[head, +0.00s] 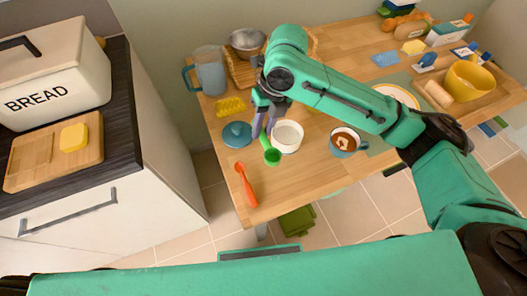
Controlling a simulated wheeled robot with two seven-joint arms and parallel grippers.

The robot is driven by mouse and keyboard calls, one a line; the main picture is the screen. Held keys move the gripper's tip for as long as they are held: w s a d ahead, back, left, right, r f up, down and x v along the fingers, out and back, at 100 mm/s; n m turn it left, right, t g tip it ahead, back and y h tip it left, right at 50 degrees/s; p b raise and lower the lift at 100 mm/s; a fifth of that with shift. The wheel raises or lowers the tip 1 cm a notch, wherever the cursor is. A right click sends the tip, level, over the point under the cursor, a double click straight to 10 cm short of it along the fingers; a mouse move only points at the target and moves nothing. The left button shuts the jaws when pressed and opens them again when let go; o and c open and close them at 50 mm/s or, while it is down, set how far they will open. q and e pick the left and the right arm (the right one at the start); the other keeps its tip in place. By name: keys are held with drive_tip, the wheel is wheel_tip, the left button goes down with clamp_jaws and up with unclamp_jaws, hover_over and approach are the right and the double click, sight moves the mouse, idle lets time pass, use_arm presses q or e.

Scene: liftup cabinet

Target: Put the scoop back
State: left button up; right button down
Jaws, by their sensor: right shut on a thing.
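My right gripper (265,132) reaches in over the wooden table and points down. It is shut on the green scoop (271,156), held by its handle, with the scoop's bowl hanging low. The scoop is just left of a white round canister (287,138) with an open top. From this angle I cannot tell whether scoop and canister touch. A teal round lid (237,134) lies on the table to the left. My left gripper is not in view.
An orange spoon (246,184) lies near the table's front left corner. A mug with brown contents (344,141) stands right of the canister. A pitcher (210,73) and yellow block (230,106) are behind. A yellow bowl (470,82) sits far right.

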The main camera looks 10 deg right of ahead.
drive_tip(key=x, duration=0.3)
drive_tip(key=d+x, duration=0.1)
drive_tip(key=x, duration=0.3)
drive_tip(key=d+x, duration=0.1)
drive_tip(key=x, duration=0.2)
drive_tip(key=shift+w+f, duration=0.3)
drive_tip(key=shift+f, duration=0.1)
drive_tip(key=c, duration=1)
unclamp_jaws()
drive_tip(key=shift+f, duration=0.1)
drive_tip(key=v, duration=1.2)
